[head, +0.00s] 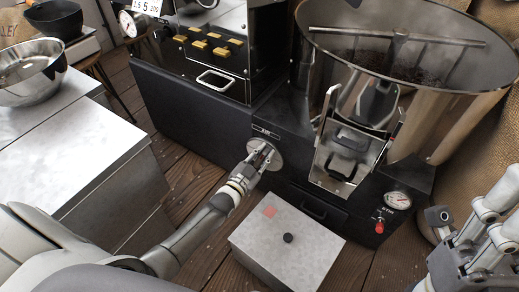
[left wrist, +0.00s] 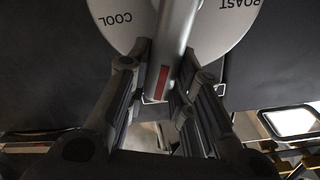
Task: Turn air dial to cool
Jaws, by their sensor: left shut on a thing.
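The air dial (head: 265,153) is a round pale plate on the black front of the roaster. In the left wrist view its plate (left wrist: 222,28) carries the words COOL on the left and ROAST on the right, upside down. A grey lever with a red mark (left wrist: 172,55) crosses the plate and points down in that view, between the two words. My left gripper (left wrist: 166,88) is shut on this lever, one finger on each side. In the head view my left gripper (head: 262,152) is at the dial and hides part of it.
The black roaster (head: 195,105) stands behind. A metal cooling drum (head: 460,105) and a chute (head: 345,160) are right of the dial. A gauge (head: 397,201) and red switch (head: 379,225) sit lower right. A grey lidded box (head: 287,245) stands below the dial. A grey cabinet (head: 75,140) is left.

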